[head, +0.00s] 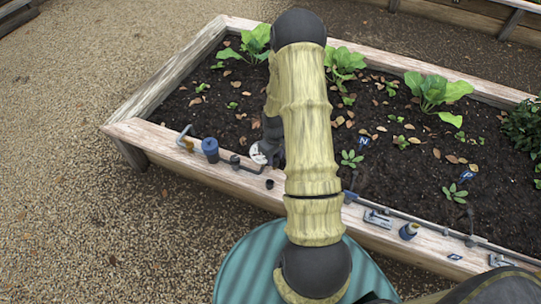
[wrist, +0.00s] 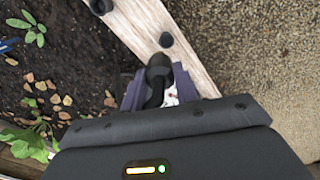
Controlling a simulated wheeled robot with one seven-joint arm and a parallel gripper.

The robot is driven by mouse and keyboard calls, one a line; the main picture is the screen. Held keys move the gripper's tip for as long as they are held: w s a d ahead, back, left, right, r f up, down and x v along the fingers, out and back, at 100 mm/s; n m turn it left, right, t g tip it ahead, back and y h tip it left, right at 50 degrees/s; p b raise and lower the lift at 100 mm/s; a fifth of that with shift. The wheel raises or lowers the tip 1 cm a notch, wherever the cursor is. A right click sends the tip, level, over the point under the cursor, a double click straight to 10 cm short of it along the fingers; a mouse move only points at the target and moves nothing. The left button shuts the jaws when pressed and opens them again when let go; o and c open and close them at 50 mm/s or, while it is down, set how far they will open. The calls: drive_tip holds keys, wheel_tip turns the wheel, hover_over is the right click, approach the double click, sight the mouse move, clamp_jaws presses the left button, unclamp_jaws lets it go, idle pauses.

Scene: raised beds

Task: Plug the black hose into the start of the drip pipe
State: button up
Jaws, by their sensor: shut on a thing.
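My gripper (wrist: 158,92) is shut on a black curved piece, seemingly the end of the black hose (wrist: 156,76). It is over the bed's wooden rim. In the head view my gripper (head: 268,148) is mostly hidden behind my arm, and the held hose cannot be made out clearly. A grey drip pipe (head: 430,226) runs along the front rim on the right. A dark fitting (head: 348,196) lies at its left end, partly behind my arm. A black fitting (wrist: 100,5) shows at the wrist view's top edge; I cannot tell whether it is the same one.
Plants fill the soil.

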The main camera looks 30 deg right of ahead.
drive_tip(key=s+d+p, duration=0.3)
drive_tip(key=s+d, duration=0.4)
drive_tip(key=d, duration=0.5)
drive_tip(key=shift+p, duration=0.4)
idle(0.7)
drive_tip(key=shift+f, duration=0.1)
wheel_tip(320, 180, down, 7)
drive_tip(key=b, duration=0.4)
idle(1.4)
drive_tip(key=shift+f+b, duration=1.3)
drive_tip(key=shift+f, duration=0.9)
idle(1.3)
